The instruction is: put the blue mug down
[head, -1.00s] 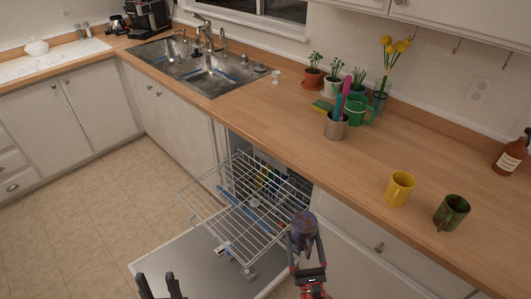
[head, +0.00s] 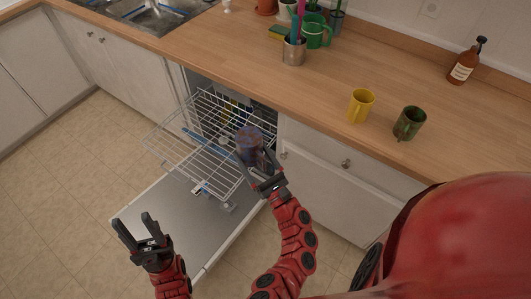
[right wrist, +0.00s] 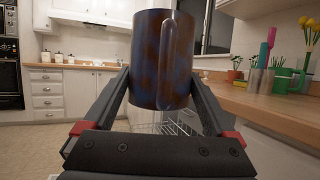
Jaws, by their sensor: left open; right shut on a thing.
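The blue mug (head: 249,139), mottled blue and brown, is held in my right gripper (head: 262,168) in front of the counter, above the right end of the pulled-out dishwasher rack. In the right wrist view the mug (right wrist: 163,60) sits between the two fingers, with its handle facing the camera. My left gripper (head: 138,233) is open and empty, low over the open dishwasher door at the left.
The wooden counter (head: 310,85) holds a yellow mug (head: 361,106), a dark green mug (head: 409,123), a metal utensil cup (head: 294,52) and a brown bottle (head: 464,64). The wire rack (head: 200,140) looks mostly empty. Bare counter lies between utensil cup and yellow mug.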

